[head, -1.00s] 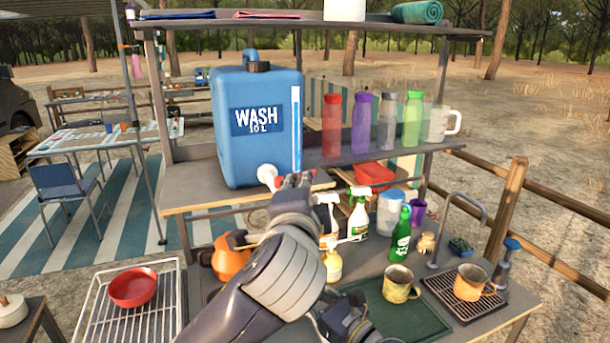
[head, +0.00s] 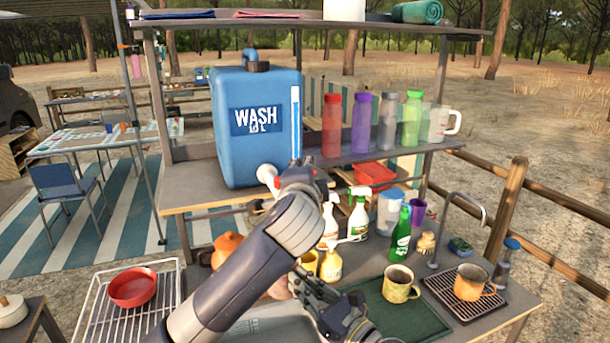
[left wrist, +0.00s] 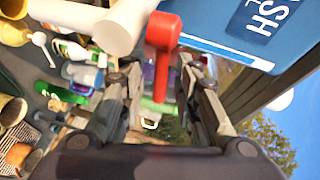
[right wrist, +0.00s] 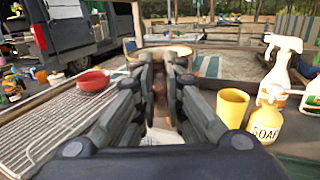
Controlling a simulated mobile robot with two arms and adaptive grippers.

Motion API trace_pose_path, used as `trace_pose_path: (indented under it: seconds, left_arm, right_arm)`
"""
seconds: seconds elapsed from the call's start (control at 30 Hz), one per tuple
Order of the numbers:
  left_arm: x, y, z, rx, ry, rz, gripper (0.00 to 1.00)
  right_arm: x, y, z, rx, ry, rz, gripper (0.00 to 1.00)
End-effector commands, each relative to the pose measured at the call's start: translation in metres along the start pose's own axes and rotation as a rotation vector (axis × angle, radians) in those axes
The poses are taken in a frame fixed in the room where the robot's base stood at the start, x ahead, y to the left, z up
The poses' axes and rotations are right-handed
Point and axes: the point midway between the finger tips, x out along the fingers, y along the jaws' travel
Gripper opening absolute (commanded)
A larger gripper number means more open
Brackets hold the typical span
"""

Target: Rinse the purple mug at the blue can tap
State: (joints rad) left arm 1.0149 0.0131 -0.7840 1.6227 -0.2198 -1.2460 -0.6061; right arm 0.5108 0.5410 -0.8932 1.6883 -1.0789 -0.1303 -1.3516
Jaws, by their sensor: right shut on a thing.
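The blue WASH can (head: 235,155) stands on the shelf with a white tap (head: 267,175) at its lower front. My left gripper (head: 300,180) is at the tap; in the left wrist view the red tap lever (left wrist: 161,60) shows between its parted fingers. My right gripper (head: 290,278) is low over the counter, behind my left arm. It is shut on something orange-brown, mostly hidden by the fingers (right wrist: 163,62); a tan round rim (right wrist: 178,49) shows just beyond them. A purple cup (head: 417,210) stands at the counter's back, apart from both grippers.
A yellow cup (right wrist: 232,105) and a soap bottle (right wrist: 266,125) stand beside my right gripper. Spray bottles (head: 358,218) and a green bottle (head: 401,240) stand behind. Two mugs (head: 398,288) are at the right. A red bowl (head: 132,288) sits on the left rack.

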Motion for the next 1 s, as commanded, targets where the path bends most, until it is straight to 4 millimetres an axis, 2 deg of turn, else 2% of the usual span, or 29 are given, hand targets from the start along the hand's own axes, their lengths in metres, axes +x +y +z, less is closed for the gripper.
trace_pose_path:
  seconds: [0.13, 0.23, 0.27, 0.57, 1.0]
  left_arm:
    - [0.0, 0.0, 0.0, 0.0, 0.0, 0.0, 0.27]
    - [0.0, 0.0, 0.0, 0.0, 0.0, 0.0, 0.04]
    - [0.0, 0.0, 0.0, 0.0, 0.0, 0.0, 0.0]
    - [-0.001, 0.001, 0.0, 0.002, 0.023, 0.007, 0.0]
    - [-0.014, 0.004, -0.003, 0.038, 0.26, 0.051, 0.0]
  right_arm:
    - [0.0, 0.0, 0.001, 0.0, -0.001, 0.0, 0.0]
    - [0.0, 0.0, 0.001, 0.0, -0.001, 0.0, 0.0]
    - [0.0, 0.0, 0.001, 0.0, -0.001, 0.0, 0.0]
    - [0.0, 0.0, 0.001, 0.0, -0.001, 0.0, 0.0]
    - [0.0, 0.0, 0.001, 0.0, -0.001, 0.0, 0.0]
